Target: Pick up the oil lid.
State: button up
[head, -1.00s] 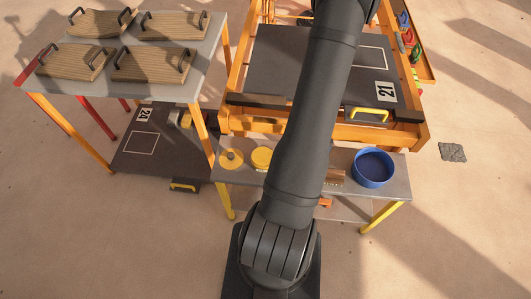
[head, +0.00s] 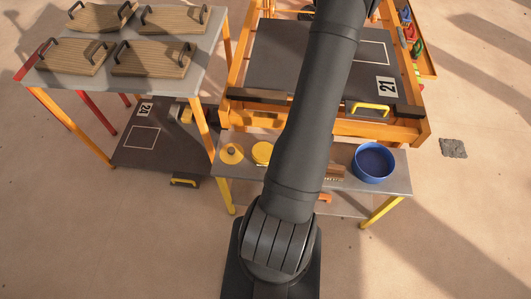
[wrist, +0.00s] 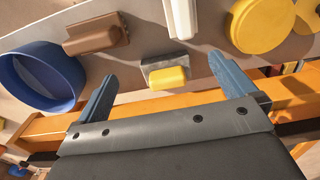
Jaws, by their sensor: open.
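A round yellow lid with a small dark knob (head: 231,153) lies at the left end of the low grey bench in the head view; I take it for the oil lid. Right of it is a yellow round tin (head: 262,152), partly behind my arm. In the wrist view the tin (wrist: 262,22) is at the upper right, and the lid (wrist: 310,14) is cut by the right edge. My gripper (wrist: 162,68) is open and empty, its two blue-grey fingers wide apart. A grey block with a yellow part (wrist: 166,77) shows between and beyond them. The head view does not show the fingers.
A blue bowl (head: 373,163) stands at the bench's right; it is also at the wrist view's left (wrist: 42,76). A brown block (wrist: 96,35) and a white piece (wrist: 181,16) lie nearby. An orange press frame (head: 330,129) runs behind the bench. Wooden boards (head: 155,58) cover the left table.

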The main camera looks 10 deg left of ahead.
jog(key=c, duration=1)
notch_tip(320, 180, up, 7)
jog(key=m, duration=1.4)
send_over(231, 149)
jog(key=f, duration=1.2)
jog(key=shift+s+f, duration=0.25)
jog(key=shift+s, duration=0.05)
jog(key=shift+w+f, duration=0.2)
jog(key=shift+f, duration=2.2)
